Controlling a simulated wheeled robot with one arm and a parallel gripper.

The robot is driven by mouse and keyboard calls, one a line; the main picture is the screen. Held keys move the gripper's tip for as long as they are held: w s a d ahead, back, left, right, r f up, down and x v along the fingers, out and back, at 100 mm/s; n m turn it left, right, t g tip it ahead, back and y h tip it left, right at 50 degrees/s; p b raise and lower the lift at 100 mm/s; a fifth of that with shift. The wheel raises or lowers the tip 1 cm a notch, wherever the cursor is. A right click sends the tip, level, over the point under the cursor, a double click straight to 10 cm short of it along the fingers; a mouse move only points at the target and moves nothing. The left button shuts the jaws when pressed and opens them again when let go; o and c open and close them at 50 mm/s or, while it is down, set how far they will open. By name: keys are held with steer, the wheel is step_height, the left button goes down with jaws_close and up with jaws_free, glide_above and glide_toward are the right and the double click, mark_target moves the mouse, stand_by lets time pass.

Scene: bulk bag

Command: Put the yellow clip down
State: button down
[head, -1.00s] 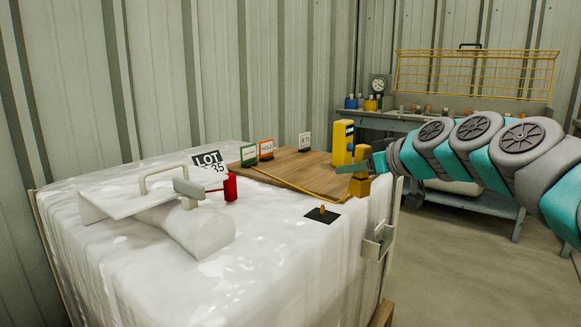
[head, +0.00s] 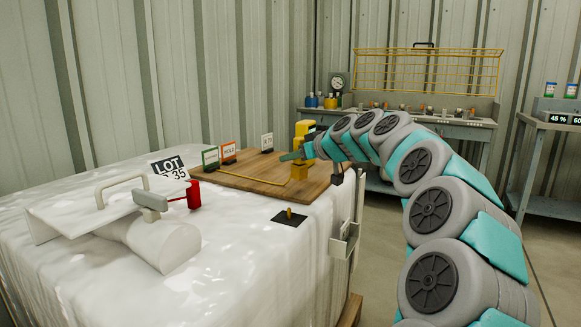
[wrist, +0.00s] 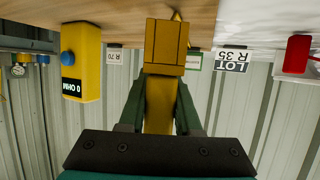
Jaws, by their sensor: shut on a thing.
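The yellow clip (wrist: 164,62) is between the green fingers of my gripper (wrist: 158,110) in the wrist view, which looks upside down. In the head view the clip (head: 299,173) is at the right end of a wooden board (head: 262,166), in front of a yellow meter (head: 304,128). My gripper (head: 293,156) is shut on it from the side. The clip's lower end is at the board's surface, but I cannot tell if it touches. A thin yellow lead (head: 248,179) runs across the board towards the clip. The meter (wrist: 82,62) reads 0 OHM in the wrist view.
The board lies on a white bulk bag (head: 240,250). Small cards (head: 229,153) stand along its back edge. A workbench (head: 440,125) stands behind.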

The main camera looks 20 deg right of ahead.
steer(key=shift+w, duration=0.75)
steer(key=shift+f, duration=1.8)
steer(key=shift+f, duration=0.2)
steer(key=c, duration=0.6)
jaws_free()
steer(key=shift+r, duration=0.15)
steer(key=shift+r, duration=0.2)
steer(key=v, duration=1.2)
steer(key=shift+f+b, duration=0.2)
steer(key=shift+b, duration=0.25)
steer(key=shift+d, duration=0.1)
